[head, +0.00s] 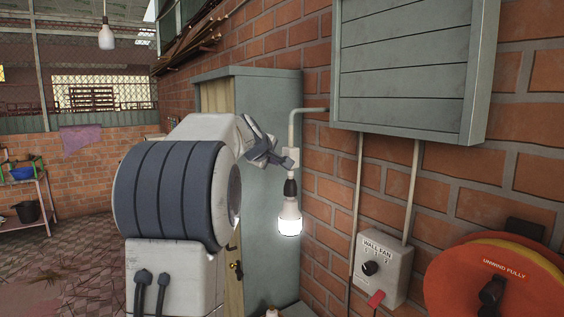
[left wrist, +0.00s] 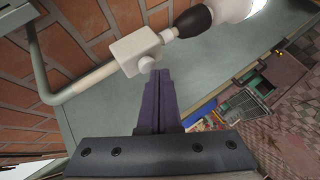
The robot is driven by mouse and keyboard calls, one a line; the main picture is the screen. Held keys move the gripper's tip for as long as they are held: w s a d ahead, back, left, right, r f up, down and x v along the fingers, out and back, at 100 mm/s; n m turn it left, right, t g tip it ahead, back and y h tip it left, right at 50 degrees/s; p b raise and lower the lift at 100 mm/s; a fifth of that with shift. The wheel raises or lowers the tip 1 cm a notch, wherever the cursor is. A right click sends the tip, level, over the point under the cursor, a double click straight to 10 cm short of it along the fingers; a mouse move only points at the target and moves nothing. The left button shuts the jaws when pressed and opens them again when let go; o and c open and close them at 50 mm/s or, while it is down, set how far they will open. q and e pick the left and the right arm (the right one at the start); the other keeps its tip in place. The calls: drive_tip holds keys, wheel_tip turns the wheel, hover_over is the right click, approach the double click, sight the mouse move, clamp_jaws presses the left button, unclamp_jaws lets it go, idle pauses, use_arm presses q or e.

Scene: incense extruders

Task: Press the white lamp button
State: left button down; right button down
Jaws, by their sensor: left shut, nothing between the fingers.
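The lamp (head: 290,221) hangs from a wall pipe with its bulb end glowing white. A small white box (left wrist: 130,53) sits on the pipe above it, with a round white button (left wrist: 146,65) on its side facing my gripper. The box also shows in the head view (head: 291,157). My left gripper (left wrist: 159,74) is shut and empty, its dark fingertips right beside the button. I cannot tell whether they touch it. In the head view my left gripper (head: 279,161) is at the box's left side. My right gripper is not in view.
A grey-green cabinet (head: 267,110) stands behind my arm. A brick wall (head: 320,195) runs along the right, with a wall fan switch box (head: 383,266), a grey slatted box (head: 405,65) and an orange reel (head: 500,285). Open floor (head: 85,260) lies to the left.

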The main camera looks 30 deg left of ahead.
use_arm(q)
drive_tip(key=s+b, duration=0.1)
drive_tip(key=s+a+b, duration=0.1)
drive_tip(key=s, duration=0.1)
drive_tip(key=s+a+b, duration=0.1)
drive_tip(key=s+b, duration=0.1)
drive_tip(key=shift+s+a, duration=0.15)
drive_tip(key=shift+s, duration=0.1)
idle(0.7)
